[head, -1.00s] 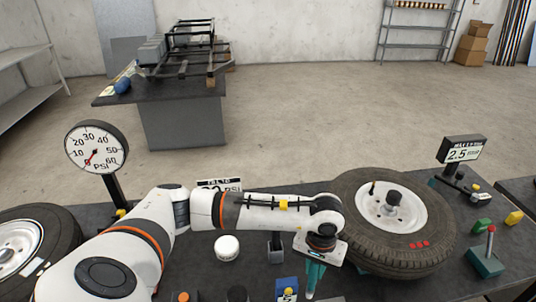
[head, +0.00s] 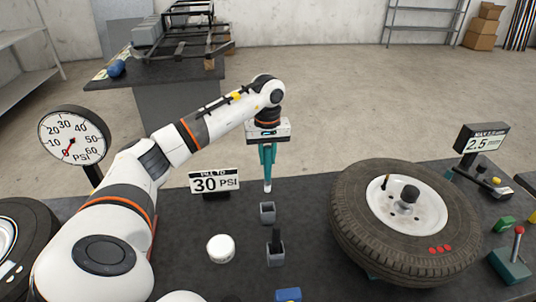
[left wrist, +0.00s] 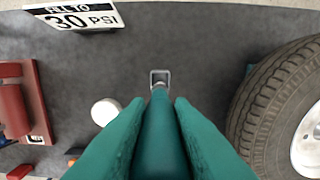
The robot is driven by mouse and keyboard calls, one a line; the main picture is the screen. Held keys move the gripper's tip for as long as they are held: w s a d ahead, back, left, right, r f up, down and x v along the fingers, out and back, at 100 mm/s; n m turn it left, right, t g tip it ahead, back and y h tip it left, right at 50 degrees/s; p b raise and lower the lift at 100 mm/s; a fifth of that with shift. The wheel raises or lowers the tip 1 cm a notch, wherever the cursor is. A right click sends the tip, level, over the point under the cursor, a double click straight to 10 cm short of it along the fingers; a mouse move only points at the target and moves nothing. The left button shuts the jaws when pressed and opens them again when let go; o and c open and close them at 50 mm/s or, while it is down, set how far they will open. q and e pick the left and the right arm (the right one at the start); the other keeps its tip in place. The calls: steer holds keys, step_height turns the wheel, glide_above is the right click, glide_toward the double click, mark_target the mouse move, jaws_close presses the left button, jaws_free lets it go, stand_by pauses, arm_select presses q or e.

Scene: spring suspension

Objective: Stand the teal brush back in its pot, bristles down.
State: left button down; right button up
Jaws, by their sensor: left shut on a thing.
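My left gripper (head: 267,165) is shut on the teal brush (left wrist: 165,140) and holds it upright, its pale lower end pointing down, above the table. The gripper's fingers are also teal and hide much of the handle. A small grey square pot (head: 268,213) stands below the brush on the table and looks empty. It also shows in the left wrist view (left wrist: 160,74), just beyond the brush's lower end. In the head view a gap shows between brush and pot. The bristles are too small to make out clearly. My right gripper is not in view.
A second grey pot (head: 275,258) nearer me holds a black upright thing. A white round lid-like thing (head: 221,248) lies left of it. A "30 PSI" sign (head: 215,183) stands behind, and a large tyre (head: 350,230) lies to the right.

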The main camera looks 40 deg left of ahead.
mark_target(267, 184)
arm_select(q)
steer(key=shift+f+b, duration=0.4)
steer(key=shift+f, duration=0.25)
steer(key=shift+f+b, duration=1.65)
steer(key=shift+f, duration=0.75)
steer(key=shift+f+b, duration=0.9)
steer(key=shift+f, duration=0.4)
steer(key=shift+f+b, duration=0.85)
steer(key=shift+f, duration=0.45)
steer(key=c, duration=1.2)
jaws_free()
steer(key=shift+r, duration=0.1)
step_height(267, 184, up, 12)
steer(key=shift+f+b, duration=0.1)
steer(key=shift+b, duration=0.55)
